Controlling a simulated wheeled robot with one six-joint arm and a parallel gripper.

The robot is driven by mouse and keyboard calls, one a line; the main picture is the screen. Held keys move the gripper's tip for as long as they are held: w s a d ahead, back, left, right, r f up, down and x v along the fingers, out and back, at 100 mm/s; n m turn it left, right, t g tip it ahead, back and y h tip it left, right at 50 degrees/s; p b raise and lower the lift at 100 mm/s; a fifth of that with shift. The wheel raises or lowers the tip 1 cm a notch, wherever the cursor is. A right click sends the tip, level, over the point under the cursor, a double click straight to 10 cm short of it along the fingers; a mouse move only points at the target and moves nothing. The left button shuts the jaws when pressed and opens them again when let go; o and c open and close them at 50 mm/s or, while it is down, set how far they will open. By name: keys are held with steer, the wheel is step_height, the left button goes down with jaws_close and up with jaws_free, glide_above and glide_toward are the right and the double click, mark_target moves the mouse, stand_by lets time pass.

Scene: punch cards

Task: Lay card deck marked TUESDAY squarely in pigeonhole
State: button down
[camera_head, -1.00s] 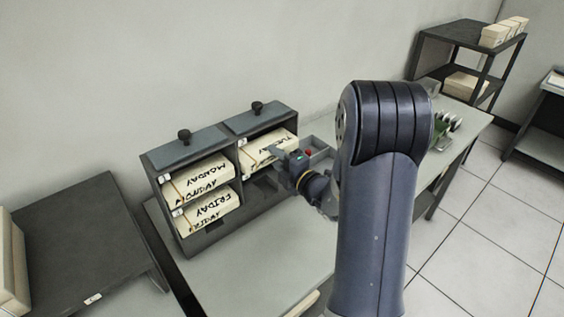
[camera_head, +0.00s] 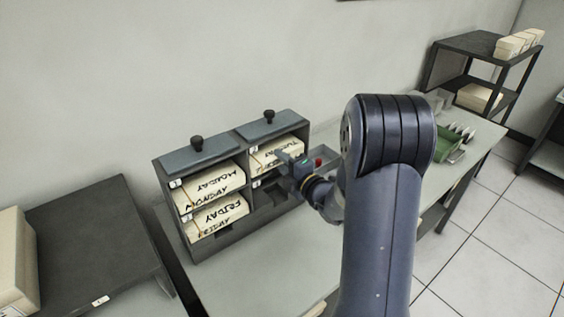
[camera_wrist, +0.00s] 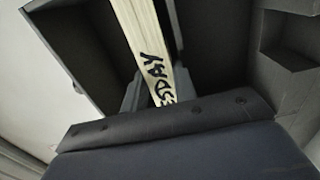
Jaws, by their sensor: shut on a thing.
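The TUESDAY card deck (camera_head: 268,154) is a cream block with black lettering, in the upper right pigeonhole (camera_head: 303,133) of the dark rack. My gripper (camera_head: 286,160) is at the front of that pigeonhole, shut on the deck. In the wrist view the deck (camera_wrist: 145,35) runs between my two fingers (camera_wrist: 158,88), with "SDAY" readable on it. It looks slanted in that view. Its far end is hidden inside the rack, and I cannot tell whether it lies squarely or rests on the pigeonhole floor.
The MONDAY deck (camera_head: 213,185) and FRIDAY deck (camera_head: 218,215) fill the left pigeonholes. The lower right pigeonhole (camera_head: 268,201) looks empty. Knobs (camera_head: 197,143) stand on the rack's top. A green tray (camera_head: 447,147) lies farther right.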

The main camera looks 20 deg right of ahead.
steer(key=shift+f, duration=0.1)
steer(key=shift+f+b, duration=0.25)
steer(key=shift+b, duration=0.1)
steer(key=c, duration=1.1)
jaws_free()
steer(key=shift+o, duration=0.2)
steer(key=b+v, duration=0.2)
steer(key=v, duration=0.9)
steer(key=shift+a, duration=0.1)
